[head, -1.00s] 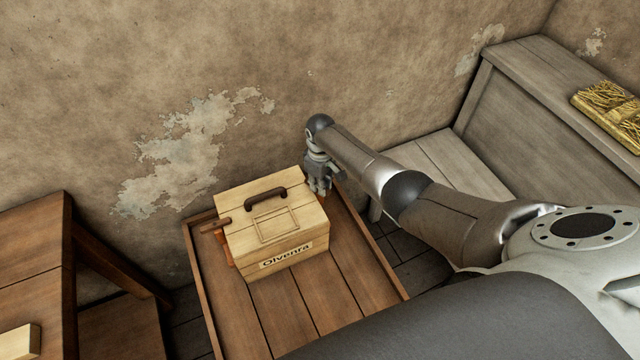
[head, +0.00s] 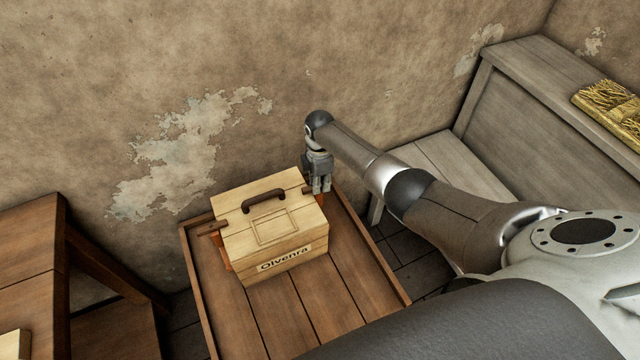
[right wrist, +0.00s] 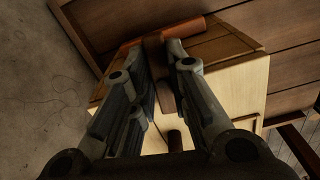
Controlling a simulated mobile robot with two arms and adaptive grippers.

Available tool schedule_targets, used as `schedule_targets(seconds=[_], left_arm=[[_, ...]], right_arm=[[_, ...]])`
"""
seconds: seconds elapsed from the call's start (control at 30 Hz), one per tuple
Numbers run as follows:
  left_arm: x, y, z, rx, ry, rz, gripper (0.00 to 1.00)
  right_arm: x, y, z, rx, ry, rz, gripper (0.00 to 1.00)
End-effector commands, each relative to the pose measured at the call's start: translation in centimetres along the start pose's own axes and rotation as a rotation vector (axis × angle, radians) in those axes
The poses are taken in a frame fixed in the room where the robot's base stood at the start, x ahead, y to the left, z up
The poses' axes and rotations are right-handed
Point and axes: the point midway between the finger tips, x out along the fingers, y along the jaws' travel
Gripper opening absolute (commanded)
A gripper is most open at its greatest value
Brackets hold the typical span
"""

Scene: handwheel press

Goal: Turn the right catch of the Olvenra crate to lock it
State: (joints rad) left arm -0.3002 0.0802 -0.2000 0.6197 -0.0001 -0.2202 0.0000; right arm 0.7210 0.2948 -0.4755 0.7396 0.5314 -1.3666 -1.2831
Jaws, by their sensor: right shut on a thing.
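The Olvenra crate (head: 290,252) is a pale wooden box with a dark carrying handle (head: 265,196) on its lid and its name on the front. Its left catch (head: 212,229), a brown bar, shows at the left edge above an orange-red part. My right gripper (head: 320,186) points down at the crate's right edge, shut on the right catch (head: 307,190), which the fingers mostly hide. In the right wrist view the brown catch (right wrist: 164,88) lies between the two fingers, above the pale crate (right wrist: 236,85). My left gripper is not in view.
The crate stands on a brown plank table (head: 348,270) with raised edges; its front part is clear. A plastered wall (head: 150,80) rises close behind. A grey wooden bench (head: 530,110) stands to the right and a brown wooden stand (head: 30,240) to the left.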

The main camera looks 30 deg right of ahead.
Motion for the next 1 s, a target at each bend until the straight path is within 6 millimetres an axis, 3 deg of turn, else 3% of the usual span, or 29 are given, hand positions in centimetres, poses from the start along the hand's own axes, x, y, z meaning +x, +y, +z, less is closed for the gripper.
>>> schedule_targets(seconds=[0.3,0.87,0.9,1.0], left_arm=[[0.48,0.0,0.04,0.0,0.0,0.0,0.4],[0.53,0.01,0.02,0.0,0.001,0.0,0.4],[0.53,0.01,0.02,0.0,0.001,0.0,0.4],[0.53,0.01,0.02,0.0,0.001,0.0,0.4]], right_arm=[[0.06,0.13,-0.02,-0.133,0.0,0.0,0.0],[0.03,0.15,-0.02,-0.166,0.0,0.0,0.0],[0.03,0.14,-0.03,-0.166,0.0,0.0,0.17],[0.03,0.15,-0.03,-0.165,0.0,0.0,0.3]])
